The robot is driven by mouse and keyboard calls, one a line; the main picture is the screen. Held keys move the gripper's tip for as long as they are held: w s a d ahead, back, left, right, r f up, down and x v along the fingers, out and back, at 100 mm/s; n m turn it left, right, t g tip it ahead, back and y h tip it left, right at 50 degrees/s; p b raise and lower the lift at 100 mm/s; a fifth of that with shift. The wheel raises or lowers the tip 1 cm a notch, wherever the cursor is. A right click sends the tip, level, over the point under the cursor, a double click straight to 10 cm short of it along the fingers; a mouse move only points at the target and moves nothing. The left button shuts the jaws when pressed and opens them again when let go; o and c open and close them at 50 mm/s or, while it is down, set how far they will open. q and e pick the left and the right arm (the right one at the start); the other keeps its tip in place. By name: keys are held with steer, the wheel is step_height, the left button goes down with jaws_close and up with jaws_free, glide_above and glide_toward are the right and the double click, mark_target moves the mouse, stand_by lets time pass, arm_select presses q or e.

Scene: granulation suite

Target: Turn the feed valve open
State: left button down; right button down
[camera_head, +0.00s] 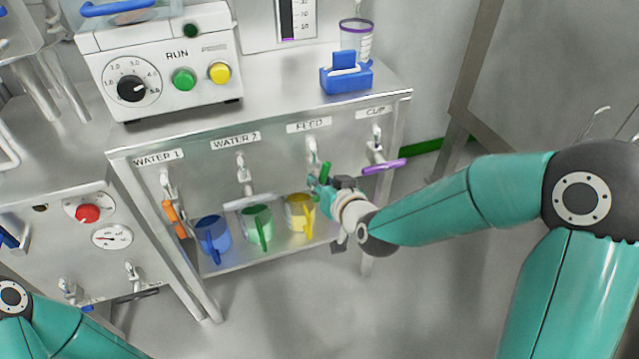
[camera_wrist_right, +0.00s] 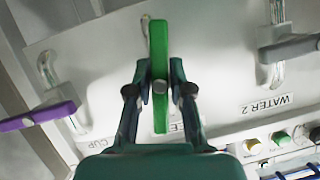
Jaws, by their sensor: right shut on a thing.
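The feed valve shows in the head view as a small tap under the FEED label (camera_head: 309,126), with a green handle (camera_head: 325,171). In the right wrist view the green handle (camera_wrist_right: 158,40) runs upright in the picture, between the two fingers. My right gripper (camera_head: 318,184) is shut on this handle; it also shows in the right wrist view (camera_wrist_right: 158,84). The gripper hides part of the valve in the head view. My left arm shows only at the lower left, and its gripper is out of view.
The purple cup valve handle (camera_head: 384,167) lies close on the right. The pale WATER 2 handle (camera_head: 249,202) is on the left, the orange WATER 1 handle (camera_head: 174,219) beyond it. Blue (camera_head: 213,238), green (camera_head: 257,225) and yellow (camera_head: 299,214) mugs stand below on the shelf.

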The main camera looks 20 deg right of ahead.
steer(key=shift+s+f+n+h+p, duration=0.1)
steer(key=shift+f+n+h+p, duration=0.1)
steer(key=shift+n+h+p, duration=0.4)
steer(key=shift+n, duration=0.4)
steer(key=c, duration=1.2)
jaws_free()
steer(key=shift+o, duration=0.8)
steer(key=shift+r, duration=0.1)
steer(key=v, duration=0.7)
steer(key=shift+s, duration=0.2)
